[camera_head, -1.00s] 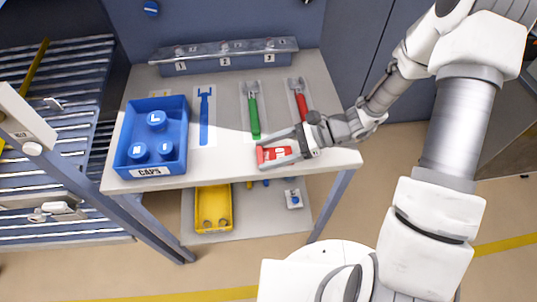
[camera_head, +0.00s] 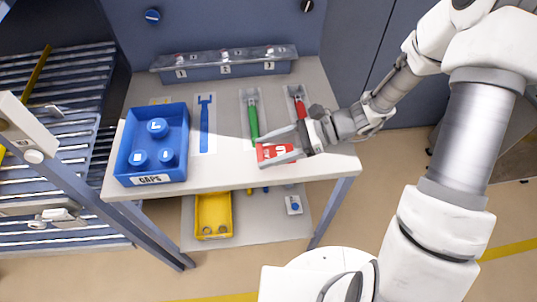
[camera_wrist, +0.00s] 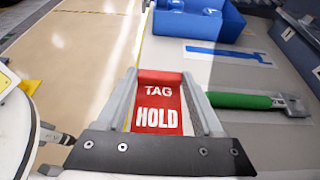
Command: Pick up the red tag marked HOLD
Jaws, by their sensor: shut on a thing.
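The red tag (camera_head: 274,152) has white lettering. In the wrist view the tag (camera_wrist: 158,104) reads TAG HOLD and lies between the two fingers. My gripper (camera_head: 278,152) is at the front right part of the bench top, with its fingers along both sides of the tag. In the wrist view my gripper (camera_wrist: 160,80) is shut on the tag. Whether the tag is clear of the bench surface cannot be told. Part of the tag is hidden behind the fingers.
A blue CAPS bin (camera_head: 151,181) with blue caps stands at the left of the bench (camera_head: 225,172). Blue (camera_head: 205,125), green (camera_head: 253,118) and red (camera_head: 301,105) tools lie behind my gripper. A numbered rack (camera_head: 225,66) is at the back. A yellow tray (camera_head: 213,231) sits on the lower shelf.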

